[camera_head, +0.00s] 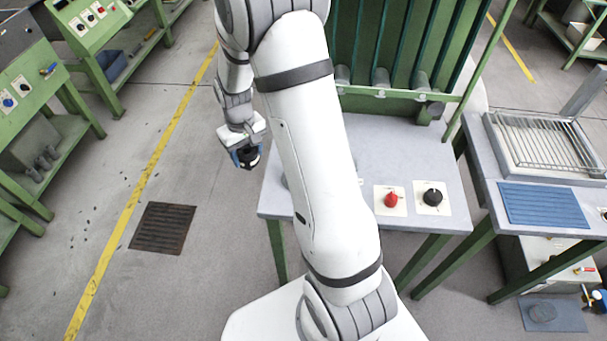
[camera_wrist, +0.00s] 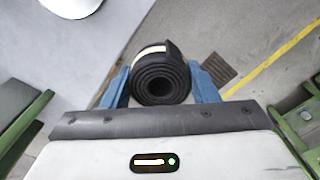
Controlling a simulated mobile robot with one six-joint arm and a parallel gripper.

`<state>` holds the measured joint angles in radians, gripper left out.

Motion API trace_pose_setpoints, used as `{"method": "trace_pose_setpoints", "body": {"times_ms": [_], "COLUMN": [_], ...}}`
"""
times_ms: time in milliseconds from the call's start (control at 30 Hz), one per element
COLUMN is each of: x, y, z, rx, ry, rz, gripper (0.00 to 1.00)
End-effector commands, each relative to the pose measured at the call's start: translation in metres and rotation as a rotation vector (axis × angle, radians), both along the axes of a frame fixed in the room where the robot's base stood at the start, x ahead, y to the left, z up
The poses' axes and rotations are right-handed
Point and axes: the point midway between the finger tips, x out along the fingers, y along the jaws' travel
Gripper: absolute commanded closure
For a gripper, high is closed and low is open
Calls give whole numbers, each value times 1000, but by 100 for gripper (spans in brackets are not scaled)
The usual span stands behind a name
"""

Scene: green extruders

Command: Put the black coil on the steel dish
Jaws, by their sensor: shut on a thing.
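The black coil (camera_wrist: 160,82) is a rolled black strip with a pale band on its outside. In the wrist view it sits between the two blue fingers of my gripper (camera_wrist: 161,86), which is shut on it. In the head view my gripper (camera_head: 247,156) holds the dark coil (camera_head: 251,160) beside the left edge of the grey table. A shiny pale round thing, seemingly the steel dish (camera_wrist: 71,5), is cut off at the top left of the wrist view, on the table and apart from the coil. My arm hides most of that table area in the head view.
The grey table (camera_head: 423,163) carries a red knob (camera_head: 391,199) and a black knob (camera_head: 433,197) on pale plates at its front right. Green panels with pipes stand behind it. A blue ribbed mat (camera_head: 545,205) and wire rack (camera_head: 548,143) are on the right bench.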

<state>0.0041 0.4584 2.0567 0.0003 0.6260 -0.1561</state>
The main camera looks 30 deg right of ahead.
Motion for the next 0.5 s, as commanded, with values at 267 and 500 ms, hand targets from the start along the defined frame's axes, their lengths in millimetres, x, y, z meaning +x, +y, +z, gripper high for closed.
{"method": "trace_pose_setpoints", "body": {"times_ms": [267, 500], "x": [-27, -55], "y": [-41, -73], "z": [28, 49], "rx": [-1, 0], "ry": [-1, 0], "rz": [501, 971], "gripper": [72, 72]}}
